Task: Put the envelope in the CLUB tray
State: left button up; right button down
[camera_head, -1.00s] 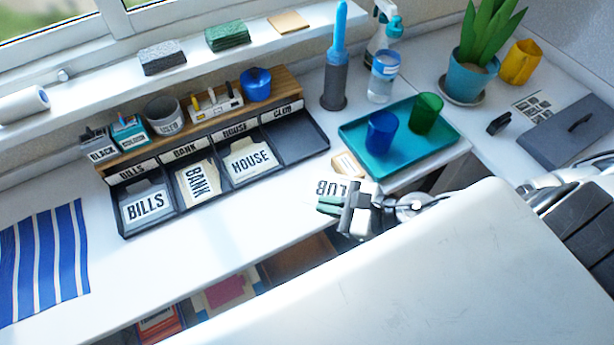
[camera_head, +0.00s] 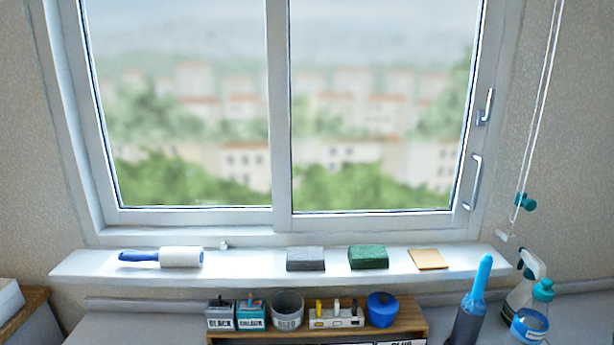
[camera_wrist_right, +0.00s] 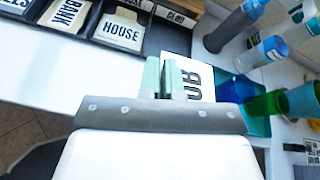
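In the right wrist view my right gripper (camera_wrist_right: 164,78) points away from me with its two pale green fingers close together. The white envelope (camera_wrist_right: 197,76) shows beside and beyond the fingers, with large dark letters upside down and partly cut off by my gripper. I cannot tell whether the fingers pinch it. The dark, empty-looking CLUB tray (camera_wrist_right: 168,38) lies ahead, right of the tray with the HOUSE card (camera_wrist_right: 120,30). In the head view only the top of the CLUB label (camera_head: 402,343) shows at the bottom edge. My left gripper is in no current view.
In the wrist view a teal tray (camera_wrist_right: 258,126) with blue and green cups (camera_wrist_right: 266,103) stands to the right, and a grey-blue bottle (camera_wrist_right: 228,30) behind. In the head view a wooden shelf (camera_head: 413,322) holds small containers below the windowsill (camera_head: 225,270).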

jog(key=shift+d+m+h, duration=0.1)
jog(key=shift+m+h, duration=0.3)
jog(key=shift+r, duration=0.1)
dwell(0.6)
jog(key=shift+d, duration=0.1)
